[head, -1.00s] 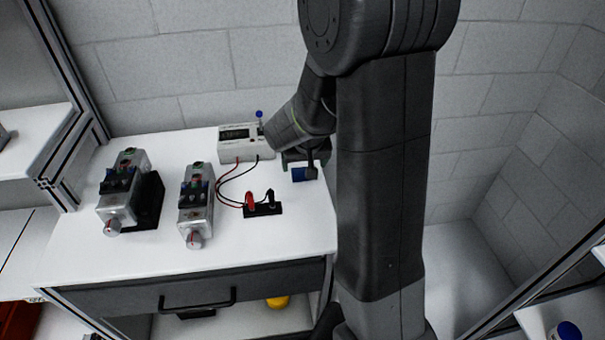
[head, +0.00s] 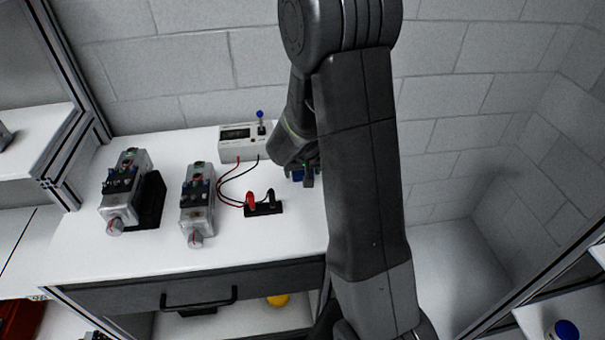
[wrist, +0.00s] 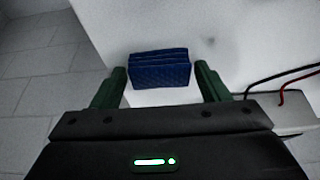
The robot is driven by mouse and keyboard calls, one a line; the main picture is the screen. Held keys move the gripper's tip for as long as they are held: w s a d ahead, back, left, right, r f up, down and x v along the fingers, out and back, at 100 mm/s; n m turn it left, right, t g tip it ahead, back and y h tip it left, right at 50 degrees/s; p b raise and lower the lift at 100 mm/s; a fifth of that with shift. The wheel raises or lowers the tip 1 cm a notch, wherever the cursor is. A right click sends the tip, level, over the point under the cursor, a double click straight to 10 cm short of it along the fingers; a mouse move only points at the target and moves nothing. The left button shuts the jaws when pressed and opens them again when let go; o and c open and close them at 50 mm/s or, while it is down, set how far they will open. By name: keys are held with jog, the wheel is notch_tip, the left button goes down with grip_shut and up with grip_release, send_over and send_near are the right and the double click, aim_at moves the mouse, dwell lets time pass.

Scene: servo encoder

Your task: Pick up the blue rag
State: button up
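The blue rag (wrist: 160,70) is a small folded stack lying on the white tabletop near its right edge. In the wrist view it sits just beyond and between the two green fingers of my gripper (wrist: 160,84). The fingers are spread apart, wider than the rag, and nothing is held between them. My gripper (head: 305,178) is mostly hidden there too, low over the table by the rag.
A white meter (head: 245,138) with red and black leads stands behind and left of the rag. A black block (head: 263,209) with red and black plugs lies in front of it. Two grey servo units (head: 197,200) (head: 124,190) are farther left. A block wall stands behind the table.

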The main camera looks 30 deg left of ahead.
aim_at(303, 172)
jog(key=c, duration=0.7)
jog(key=shift+c, duration=0.2)
notch_tip(303, 172, up, 10)
jog(key=shift+o, duration=1.1)
jog(key=shift+c, duration=0.3)
